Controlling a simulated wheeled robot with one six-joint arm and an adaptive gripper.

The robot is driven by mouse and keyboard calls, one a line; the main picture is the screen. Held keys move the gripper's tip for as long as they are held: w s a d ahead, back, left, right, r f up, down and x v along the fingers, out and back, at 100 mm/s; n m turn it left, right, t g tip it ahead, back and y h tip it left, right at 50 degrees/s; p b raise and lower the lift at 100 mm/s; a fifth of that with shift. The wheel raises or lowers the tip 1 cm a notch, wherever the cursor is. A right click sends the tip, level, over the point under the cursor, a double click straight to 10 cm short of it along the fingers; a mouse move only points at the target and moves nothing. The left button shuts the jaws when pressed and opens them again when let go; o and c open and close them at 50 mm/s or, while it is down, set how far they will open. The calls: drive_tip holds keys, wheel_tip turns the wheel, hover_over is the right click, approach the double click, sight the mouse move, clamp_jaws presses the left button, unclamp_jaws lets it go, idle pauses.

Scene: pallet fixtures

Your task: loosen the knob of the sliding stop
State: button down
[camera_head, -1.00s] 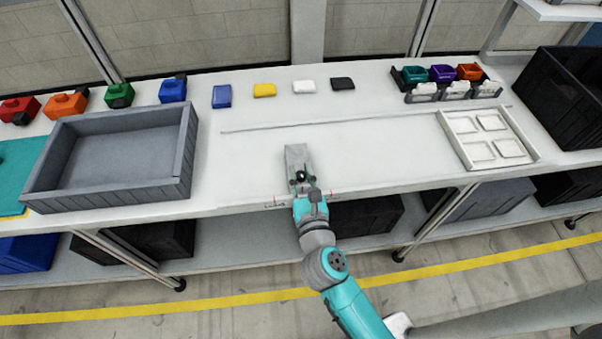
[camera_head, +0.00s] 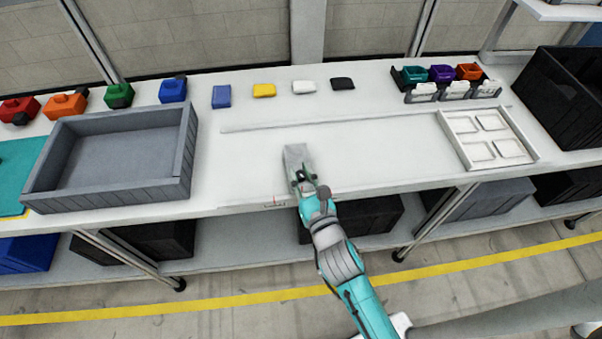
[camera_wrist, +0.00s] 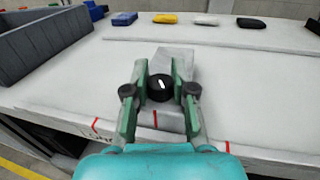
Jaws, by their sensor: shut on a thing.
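The sliding stop (camera_head: 297,153) is a grey block at the front edge of the white table; it also shows in the wrist view (camera_wrist: 176,60). Its knob (camera_wrist: 160,87) is round and black with a white mark on top, tilted from upright in the picture. My gripper (camera_wrist: 160,90) is shut on the knob, one green finger on each side. In the head view my gripper (camera_head: 304,178) covers the knob and the front of the stop.
Red marks (camera_wrist: 155,118) show on the stop and along the table's front edge. A grey bin (camera_head: 110,195) stands to the left and a white tray (camera_head: 533,158) to the right. Several coloured blocks line the back. The table around the stop is clear.

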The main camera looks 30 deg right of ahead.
idle(0.3)
drive_tip(key=c, duration=0.9)
unclamp_jaws()
drive_tip(key=shift+c, duration=0.2)
drive_tip(key=s+a, duration=0.1)
drive_tip(key=s, duration=1.1)
